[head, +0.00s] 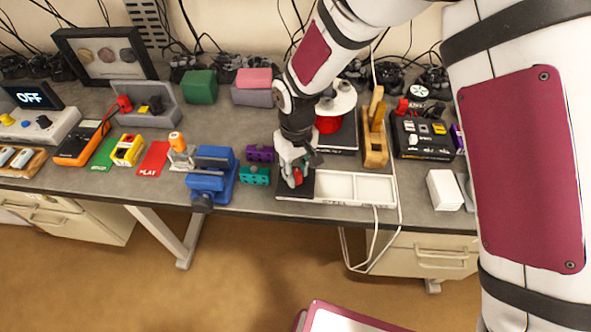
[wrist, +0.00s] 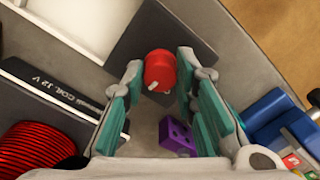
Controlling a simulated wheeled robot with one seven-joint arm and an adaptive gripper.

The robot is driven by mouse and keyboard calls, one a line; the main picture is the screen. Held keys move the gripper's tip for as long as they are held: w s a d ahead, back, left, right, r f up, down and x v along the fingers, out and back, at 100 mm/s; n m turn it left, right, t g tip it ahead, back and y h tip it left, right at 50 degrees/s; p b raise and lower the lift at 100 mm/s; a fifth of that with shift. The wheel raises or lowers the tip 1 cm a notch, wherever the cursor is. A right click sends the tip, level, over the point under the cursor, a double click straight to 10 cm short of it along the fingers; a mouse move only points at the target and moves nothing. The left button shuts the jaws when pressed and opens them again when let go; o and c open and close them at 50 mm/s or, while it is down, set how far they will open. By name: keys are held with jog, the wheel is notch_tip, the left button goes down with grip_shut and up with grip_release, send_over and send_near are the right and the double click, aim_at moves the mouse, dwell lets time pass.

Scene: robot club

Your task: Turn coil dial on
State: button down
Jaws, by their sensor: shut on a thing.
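The red coil dial (wrist: 160,69) is a round knob with a small white mark on its near edge, on a black square plate (wrist: 185,35). My gripper (wrist: 161,75) has its teal-padded fingers on either side of the dial and is shut on it. In the head view my gripper (head: 294,172) points down at the black plate (head: 298,191) near the bench's front edge and mostly hides the dial. The red coil (wrist: 40,149) lies at the lower left of the wrist view, beside a black strip with white coil lettering (wrist: 55,88).
A white compartment tray (head: 339,200) adjoins the plate on the right. Purple (head: 260,153) and teal (head: 254,175) blocks and a blue vise (head: 211,173) stand close on the left. A wooden plane (head: 375,146) stands to the right. A white cable hangs off the front edge.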

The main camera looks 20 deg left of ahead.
aim_at(296, 173)
jog(key=m+p, duration=0.1)
jog(key=m, duration=0.2)
jog(key=shift+s+m, duration=0.1)
jog(key=shift+m, duration=0.2)
jog(key=shift+m+p, duration=0.55)
jog(key=shift+m, duration=1.35)
jog(key=c, duration=1.3)
grip_release()
notch_tip(296, 173, up, 12)
